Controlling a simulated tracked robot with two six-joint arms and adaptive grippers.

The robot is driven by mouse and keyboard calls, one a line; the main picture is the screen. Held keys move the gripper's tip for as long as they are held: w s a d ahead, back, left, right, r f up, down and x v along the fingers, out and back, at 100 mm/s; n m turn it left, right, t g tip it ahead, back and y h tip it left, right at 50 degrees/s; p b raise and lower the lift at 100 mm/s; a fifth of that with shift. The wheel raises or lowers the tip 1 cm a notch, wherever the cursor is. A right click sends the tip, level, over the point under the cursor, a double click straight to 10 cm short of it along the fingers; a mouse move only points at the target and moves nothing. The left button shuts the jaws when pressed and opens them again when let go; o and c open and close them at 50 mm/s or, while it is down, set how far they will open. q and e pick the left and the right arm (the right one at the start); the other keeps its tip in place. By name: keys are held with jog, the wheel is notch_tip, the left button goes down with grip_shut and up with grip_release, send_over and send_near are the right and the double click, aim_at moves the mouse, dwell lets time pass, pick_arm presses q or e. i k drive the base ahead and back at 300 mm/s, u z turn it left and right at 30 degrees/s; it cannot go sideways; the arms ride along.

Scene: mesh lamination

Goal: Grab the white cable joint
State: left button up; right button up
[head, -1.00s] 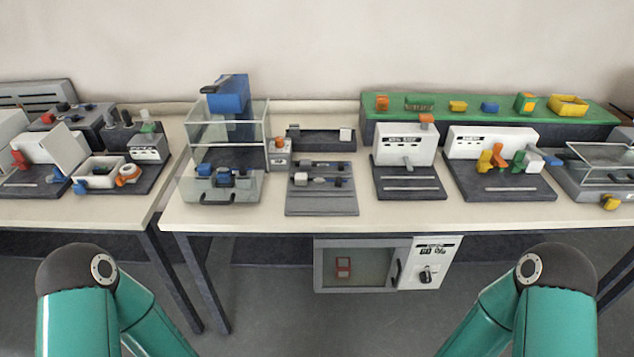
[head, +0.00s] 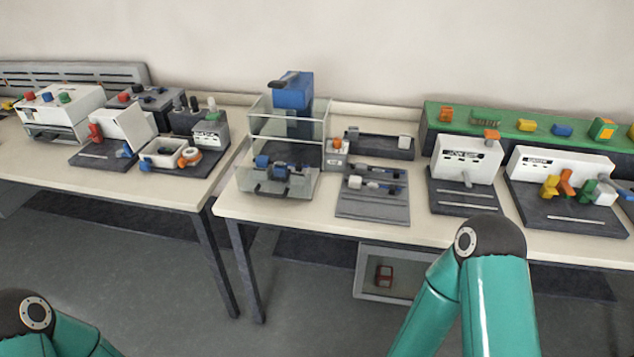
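I cannot tell for sure which part is the white cable joint. A small white piece (head: 357,182) lies on the grey tray (head: 372,213) in the middle of the right table, beside dark and blue parts. Another white block (head: 405,141) sits at the right end of the dark rack behind that tray. A white piece (head: 604,194) also shows among coloured parts at the right. Neither gripper is in view; only upper links of my two arms show at the bottom, well apart from these pieces.
Two tables stand with a narrow gap between them. The right table (head: 290,212) carries a clear-walled blue press (head: 291,92), white machines and a green shelf (head: 480,113). The left table (head: 100,186) holds white boxes and a small white bin (head: 163,159). A grey cabinet (head: 375,293) hangs below the right table.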

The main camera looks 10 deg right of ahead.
aim_at(355, 181)
jog(key=z, duration=0.4)
jog(key=i, duration=0.15)
jog(key=u, duration=1.95)
jog(key=k, duration=0.85)
jog(key=u, duration=1.4)
jog(key=k, duration=0.15)
jog(key=z, duration=2.7)
jog(key=i, duration=0.9)
